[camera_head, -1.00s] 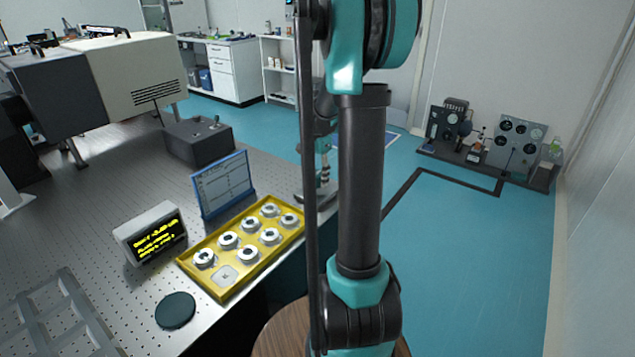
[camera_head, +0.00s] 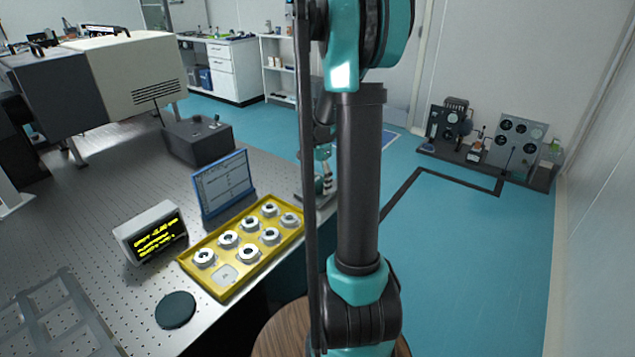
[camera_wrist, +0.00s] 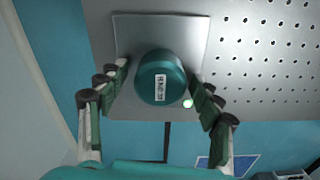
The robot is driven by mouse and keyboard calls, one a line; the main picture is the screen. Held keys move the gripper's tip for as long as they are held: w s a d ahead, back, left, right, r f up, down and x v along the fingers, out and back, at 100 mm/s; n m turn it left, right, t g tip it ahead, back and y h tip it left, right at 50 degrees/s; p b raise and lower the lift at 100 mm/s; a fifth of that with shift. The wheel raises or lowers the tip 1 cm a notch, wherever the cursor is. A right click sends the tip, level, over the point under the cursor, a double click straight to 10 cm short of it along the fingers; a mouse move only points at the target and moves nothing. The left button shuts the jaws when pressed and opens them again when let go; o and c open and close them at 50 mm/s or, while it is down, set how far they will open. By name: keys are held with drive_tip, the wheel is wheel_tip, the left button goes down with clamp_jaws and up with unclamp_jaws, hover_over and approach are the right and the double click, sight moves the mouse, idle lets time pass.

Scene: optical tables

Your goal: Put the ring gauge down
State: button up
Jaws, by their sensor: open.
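In the wrist view a teal round piece (camera_wrist: 160,78) with a small white label sits over a grey square plate (camera_wrist: 128,30) at the table edge. My gripper (camera_wrist: 158,80) is open, with one finger on each side of this piece and narrow gaps showing. I cannot tell whether the piece is the ring gauge. In the head view my gripper (camera_head: 325,186) is at the table's right edge, partly hidden behind my arm. Several silver ring gauges (camera_head: 249,254) sit in a yellow tray (camera_head: 222,298). One pale square spot (camera_head: 224,276) at its front holds no ring.
A blue-framed sign (camera_head: 223,187) and a lit display box (camera_head: 150,236) stand behind and left of the tray.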

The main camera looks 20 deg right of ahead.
sight(317, 178)
drive_tip(key=shift+r, duration=0.1)
wheel_tip(317, 178, up, 12)
idle(0.5)
